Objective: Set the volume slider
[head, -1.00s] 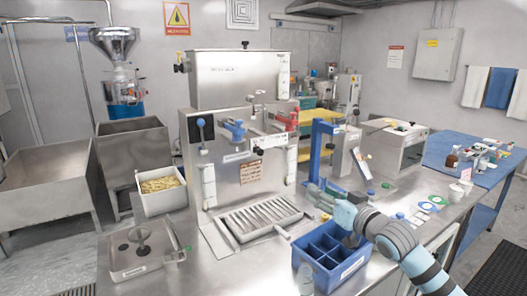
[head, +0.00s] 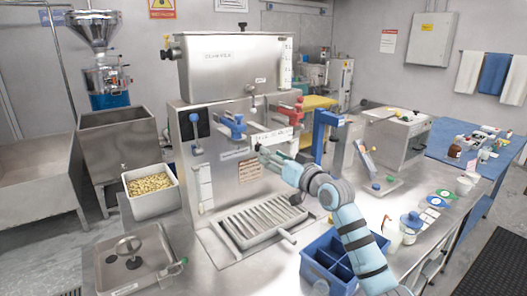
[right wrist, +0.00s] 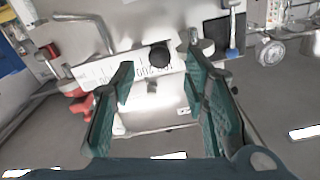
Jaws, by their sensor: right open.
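A round black knob (right wrist: 160,55) sits at the strip. My right gripper (head: 263,154) is in front of the machine face, just below the strip in the head view. In the right wrist view its green-padded fingers (right wrist: 160,68) are open, one on each side of the knob, with nothing held. I cannot tell whether they touch it. My left gripper is not in view.
Red (head: 289,109) and blue (head: 233,125) levers flank the slider area. A blue stand (head: 323,135) is to the right. A drip tray (head: 262,219) is below, with a blue divided bin (head: 330,262) in front.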

